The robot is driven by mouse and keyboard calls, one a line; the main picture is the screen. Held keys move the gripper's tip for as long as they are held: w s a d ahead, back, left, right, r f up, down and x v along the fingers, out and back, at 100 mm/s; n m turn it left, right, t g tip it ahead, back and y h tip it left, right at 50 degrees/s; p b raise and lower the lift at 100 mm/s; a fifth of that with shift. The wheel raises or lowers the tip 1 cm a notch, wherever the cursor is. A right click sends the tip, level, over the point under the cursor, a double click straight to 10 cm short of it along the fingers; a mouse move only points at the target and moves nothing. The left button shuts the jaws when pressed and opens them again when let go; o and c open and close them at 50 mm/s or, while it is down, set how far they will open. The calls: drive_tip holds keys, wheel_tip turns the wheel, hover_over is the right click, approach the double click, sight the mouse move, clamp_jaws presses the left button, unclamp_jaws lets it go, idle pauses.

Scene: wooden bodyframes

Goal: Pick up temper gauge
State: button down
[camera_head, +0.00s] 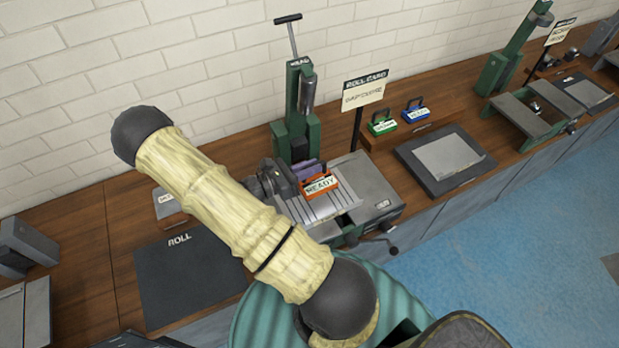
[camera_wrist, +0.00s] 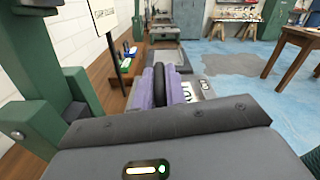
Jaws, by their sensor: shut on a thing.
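My gripper (camera_head: 309,170) reaches in over the green press on the bench, its purple fingers pointing right in the head view. In the wrist view the purple fingers (camera_wrist: 160,88) close on a dark rounded piece (camera_wrist: 159,82). An orange block (camera_head: 321,187) with a white READY label sits right at the fingertips and seems to be what I hold; I take it as the temper gauge. Its label also shows just past the fingers in the wrist view (camera_wrist: 187,91). The fingers hide part of it. I cannot tell whether it still touches the slotted metal bed (camera_head: 330,208).
The green press column (camera_head: 297,115) stands close behind my gripper. The roll card sign (camera_head: 364,92) rises to its right. Small green (camera_head: 382,124) and blue (camera_head: 416,113) labelled blocks stand on a wooden ledge. A dark tray (camera_head: 445,158) lies further right, a black ROLL mat (camera_head: 188,275) left.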

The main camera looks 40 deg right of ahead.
wheel_tip(320, 180, up, 4)
drive_tip(key=shift+r+b, duration=0.2)
drive_tip(key=shift+b, duration=0.1)
drive_tip(key=shift+w, duration=0.15)
idle(0.4)
